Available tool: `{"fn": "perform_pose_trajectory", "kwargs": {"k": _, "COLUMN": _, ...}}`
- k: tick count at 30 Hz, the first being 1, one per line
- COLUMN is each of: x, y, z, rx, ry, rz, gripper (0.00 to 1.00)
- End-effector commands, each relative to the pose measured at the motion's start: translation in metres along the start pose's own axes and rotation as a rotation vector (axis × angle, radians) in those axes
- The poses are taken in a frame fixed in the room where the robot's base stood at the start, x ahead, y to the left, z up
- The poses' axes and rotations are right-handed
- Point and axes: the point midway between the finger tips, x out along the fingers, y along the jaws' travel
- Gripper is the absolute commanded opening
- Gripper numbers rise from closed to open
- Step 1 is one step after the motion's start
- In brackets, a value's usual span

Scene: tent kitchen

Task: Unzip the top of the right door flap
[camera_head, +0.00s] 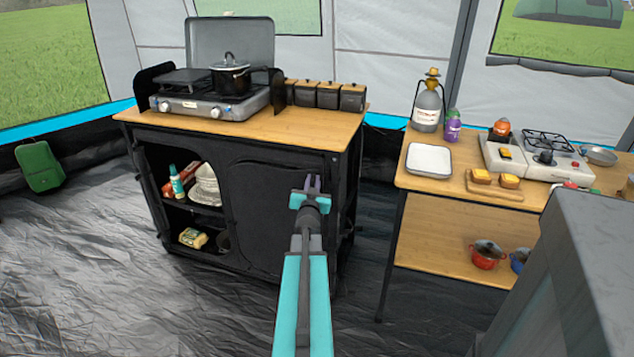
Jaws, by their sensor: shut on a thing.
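The right door flap (262,222) is a black fabric panel on the front right of the black camp cupboard (240,140). It covers the right compartment, and a curved seam runs along its top. My gripper (313,184) is at the flap's upper right corner, its fingers pointing away from me. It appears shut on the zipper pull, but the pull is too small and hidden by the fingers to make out. My teal arm hides part of the flap's right side and the cupboard's lower right.
The left compartment is open, with a bottle (177,183) and stacked bowls (206,186). A stove (215,95) with a black pot (230,76) stands on top. A wooden table (420,182) stands at right. A grey block (570,280) fills the lower right.

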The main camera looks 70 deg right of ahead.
Motion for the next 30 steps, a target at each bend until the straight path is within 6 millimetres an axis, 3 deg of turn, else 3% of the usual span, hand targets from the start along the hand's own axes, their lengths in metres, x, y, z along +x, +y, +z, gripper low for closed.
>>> {"fn": "perform_pose_trajectory", "kwargs": {"k": 1, "x": -0.003, "y": 0.000, "z": 0.003, "rx": -0.001, "ry": -0.007, "rz": -0.001, "gripper": 0.00}}
{"fn": "perform_pose_trajectory", "kwargs": {"k": 2, "x": -0.003, "y": 0.000, "z": 0.003, "rx": -0.001, "ry": -0.007, "rz": 0.000, "gripper": 0.16}}
{"fn": "perform_pose_trajectory", "kwargs": {"k": 5, "x": -0.002, "y": 0.003, "z": 0.002, "rx": -0.001, "ry": -0.006, "rz": 0.003, "gripper": 0.33}}
{"fn": "perform_pose_trajectory", "kwargs": {"k": 19, "x": -0.003, "y": 0.011, "z": -0.001, "rx": 0.000, "ry": -0.001, "rz": 0.013, "gripper": 0.34}}
{"fn": "perform_pose_trajectory", "kwargs": {"k": 30, "x": -0.030, "y": 0.010, "z": -0.001, "rx": 0.000, "ry": -0.002, "rz": 0.012, "gripper": 0.34}}
